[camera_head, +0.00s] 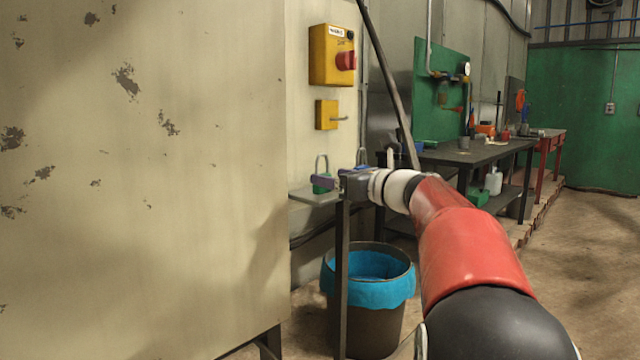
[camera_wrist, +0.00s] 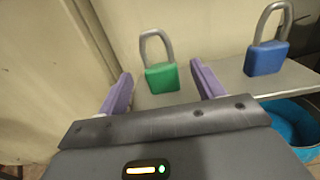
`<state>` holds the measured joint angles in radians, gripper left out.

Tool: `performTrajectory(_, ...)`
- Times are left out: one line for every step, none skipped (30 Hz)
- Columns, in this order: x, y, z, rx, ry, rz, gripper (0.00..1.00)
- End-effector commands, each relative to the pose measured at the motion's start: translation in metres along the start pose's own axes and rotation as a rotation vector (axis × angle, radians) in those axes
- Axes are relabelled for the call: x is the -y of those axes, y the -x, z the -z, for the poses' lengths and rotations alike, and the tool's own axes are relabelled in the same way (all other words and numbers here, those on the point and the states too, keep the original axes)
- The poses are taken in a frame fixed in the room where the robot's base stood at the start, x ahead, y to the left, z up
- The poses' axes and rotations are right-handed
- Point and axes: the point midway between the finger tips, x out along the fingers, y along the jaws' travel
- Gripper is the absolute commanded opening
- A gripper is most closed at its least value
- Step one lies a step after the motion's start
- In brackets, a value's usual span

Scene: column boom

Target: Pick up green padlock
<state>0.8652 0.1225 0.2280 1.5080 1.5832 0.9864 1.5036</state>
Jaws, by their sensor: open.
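The green padlock (camera_wrist: 162,78) with a grey shackle stands upright on a small grey shelf (camera_wrist: 225,82) in the wrist view. It shows in the head view (camera_head: 321,183) too, partly hidden by my gripper (camera_head: 325,182). In the wrist view my gripper (camera_wrist: 160,90) is open, its purple fingers on either side of the padlock's line, the left finger left of it and the right finger right of it. The padlock lies ahead between the fingertips. I cannot tell whether either finger touches it.
A blue padlock (camera_wrist: 266,58) stands to the right on the same shelf. A bin (camera_head: 373,318) with a blue liner (camera_head: 370,287) is below. A large beige panel (camera_head: 140,180) fills the left. A dark workbench (camera_head: 470,153) stands behind, with open floor at right.

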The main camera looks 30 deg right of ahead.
Motion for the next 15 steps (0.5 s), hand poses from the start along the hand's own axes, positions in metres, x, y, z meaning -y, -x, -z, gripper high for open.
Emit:
performTrajectory(0.0, -0.009, 0.0, -0.001, -0.002, -0.003, 0.67)
performTrajectory(0.0, -0.014, 0.0, -0.001, -0.001, -0.003, 0.67)
performTrajectory(0.001, -0.02, 0.0, -0.001, 0.0, -0.002, 0.67)
performTrajectory(0.001, -0.024, 0.001, -0.002, 0.0, -0.002, 0.67)
performTrajectory(0.0, -0.028, 0.001, -0.002, 0.0, -0.002, 0.67)
performTrajectory(0.0, -0.032, 0.0, -0.002, 0.001, -0.002, 0.67)
performTrajectory(0.0, -0.035, 0.0, -0.001, 0.001, -0.001, 0.67)
performTrajectory(0.0, -0.037, 0.0, -0.001, 0.001, 0.0, 0.67)
performTrajectory(0.0, -0.038, 0.001, -0.001, 0.001, 0.0, 0.67)
performTrajectory(0.0, -0.039, 0.001, -0.001, 0.001, 0.001, 0.67)
performTrajectory(0.0, -0.039, 0.001, -0.001, 0.001, 0.001, 0.67)
performTrajectory(0.0, -0.039, 0.001, -0.002, 0.001, 0.001, 0.67)
performTrajectory(0.0, -0.039, 0.001, -0.002, 0.001, 0.001, 0.67)
performTrajectory(0.0, -0.039, 0.001, -0.002, 0.002, 0.001, 0.67)
performTrajectory(0.0, -0.039, 0.001, -0.002, 0.002, 0.001, 0.67)
